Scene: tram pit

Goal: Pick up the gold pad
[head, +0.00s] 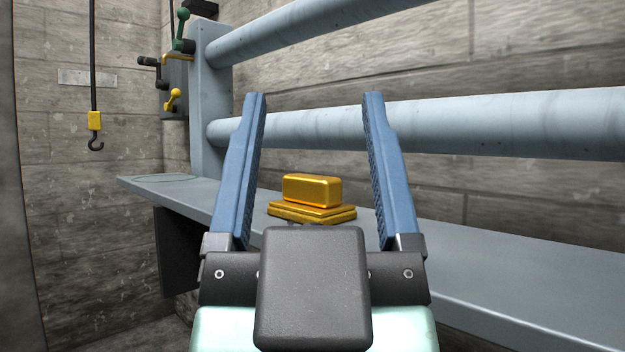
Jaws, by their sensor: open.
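The gold pad (312,189) is a shiny block with a smaller upper part on a wider, flat stepped base. It sits on the grey-blue shelf (480,272) in the head view. My gripper (315,96) is open, with its two blue fingers spread to the left and right of the pad in the picture. Nothing is between the fingers that touches them. The dark body of my gripper hides the shelf just in front of the pad. How far the pad lies beyond the fingertips is hard to tell.
Two thick grey-blue pipes (430,125) run across above the shelf, joined to an upright post (210,100). A yellow hook block (94,122) hangs at left. The shelf right of the pad is clear.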

